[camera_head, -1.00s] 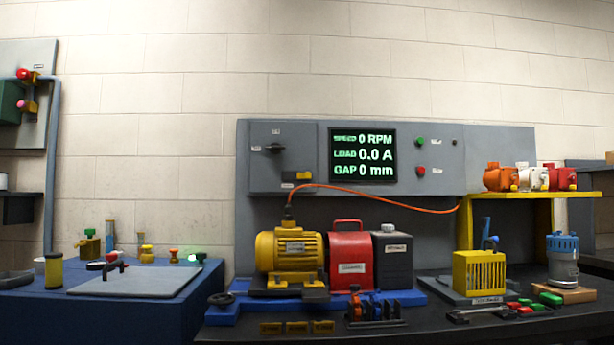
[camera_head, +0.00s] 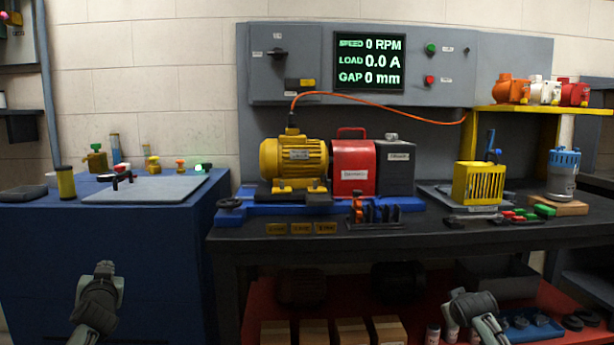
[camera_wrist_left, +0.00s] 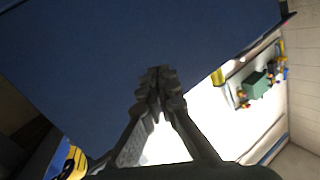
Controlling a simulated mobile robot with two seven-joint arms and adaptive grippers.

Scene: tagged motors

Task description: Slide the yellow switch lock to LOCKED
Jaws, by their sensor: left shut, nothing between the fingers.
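The yellow switch lock (camera_head: 300,83) is a small yellow block with a dark part. It sits on the grey panel (camera_head: 420,64), below and right of a black rotary switch (camera_head: 278,54). Its marking is too small to read. My left gripper (camera_head: 105,268) is low at the left, in front of the blue cabinet and well away from the lock. In the left wrist view the left gripper's fingers (camera_wrist_left: 160,72) are together and empty. My right gripper (camera_head: 458,293) is low at the right, below the bench top; its fingers are too unclear to judge.
A yellow motor (camera_head: 293,158) and a red housing (camera_head: 352,165) stand on the bench below the panel. An orange cable (camera_head: 385,106) arches across the panel just below the lock. The blue cabinet (camera_head: 110,245) stands at the left. The space before the lock looks clear.

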